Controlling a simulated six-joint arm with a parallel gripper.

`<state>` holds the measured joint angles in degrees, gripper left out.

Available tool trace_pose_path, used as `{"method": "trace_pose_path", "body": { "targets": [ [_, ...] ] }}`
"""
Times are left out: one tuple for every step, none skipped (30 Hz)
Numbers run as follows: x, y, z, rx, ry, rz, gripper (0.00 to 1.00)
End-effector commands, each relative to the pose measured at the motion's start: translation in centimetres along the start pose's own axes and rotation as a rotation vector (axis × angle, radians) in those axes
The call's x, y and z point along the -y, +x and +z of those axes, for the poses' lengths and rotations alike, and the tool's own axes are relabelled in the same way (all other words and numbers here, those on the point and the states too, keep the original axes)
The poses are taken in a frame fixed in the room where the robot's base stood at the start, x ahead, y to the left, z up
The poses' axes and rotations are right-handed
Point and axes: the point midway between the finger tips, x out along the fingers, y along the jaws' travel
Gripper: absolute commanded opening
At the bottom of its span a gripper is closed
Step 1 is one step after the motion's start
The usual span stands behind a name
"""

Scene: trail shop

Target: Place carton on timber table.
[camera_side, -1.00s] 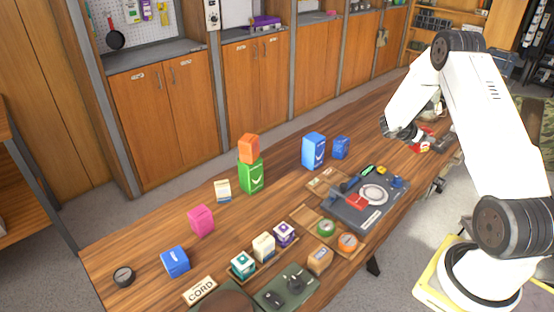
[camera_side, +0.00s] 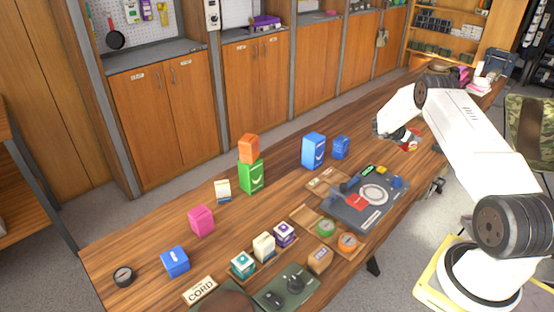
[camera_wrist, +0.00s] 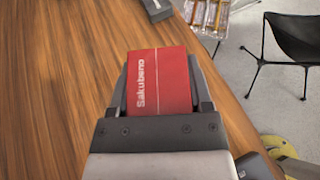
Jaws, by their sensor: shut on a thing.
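My gripper (camera_wrist: 160,110) is shut on a red carton (camera_wrist: 158,80) with white "Sakubeno" lettering, one finger on each side. In the side view, the red carton (camera_side: 411,146) shows small and partly hidden under my wrist, towards the right of the timber table (camera_side: 150,240). In the wrist view, the wood of the table (camera_wrist: 50,90) lies below and left of the carton. I cannot tell whether the carton touches the table or is held above it.
A grey tray (camera_side: 385,212) with small items lies nearest my gripper. Blue boxes (camera_side: 314,150), a green box (camera_side: 251,176) with an orange box (camera_side: 248,148) on it, and a pink box (camera_side: 201,221) stand further left. The table edge (camera_wrist: 225,100) and a chair (camera_wrist: 290,40) are at right.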

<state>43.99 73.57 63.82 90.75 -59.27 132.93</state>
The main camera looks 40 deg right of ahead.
Motion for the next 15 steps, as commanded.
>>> {"method": "trace_pose_path", "body": {
  "targets": [
    [-0.3,0.3,-0.3,0.000,0.000,0.000,0.00],
    [-0.4,0.5,-0.5,0.001,0.001,0.000,0.00],
    [-0.6,0.7,-0.8,0.000,0.001,0.000,0.00],
    [-0.8,0.8,-0.9,0.001,0.001,0.000,0.00],
    [-0.9,1.0,-1.1,0.001,0.000,0.000,0.00],
    [-1.1,1.2,-1.2,0.001,0.000,0.000,0.00],
    [-1.2,1.3,-1.3,0.001,0.001,0.000,0.00],
    [-1.4,1.4,-1.4,0.001,0.001,0.000,0.00],
    [-1.5,1.5,-1.6,0.001,0.001,0.000,0.00],
    [-1.6,1.6,-1.6,0.001,0.001,0.000,0.00],
    [-1.7,1.7,-1.7,0.001,0.001,0.000,0.00],
    [-1.8,1.8,-1.8,0.001,0.000,-0.001,0.00],
    [-1.8,1.8,-1.9,0.001,0.001,0.000,0.00],
    [-1.9,1.9,-1.9,0.001,0.001,0.000,0.00],
    [-1.9,1.9,-1.9,0.001,0.001,0.000,0.00]
  ]
}}
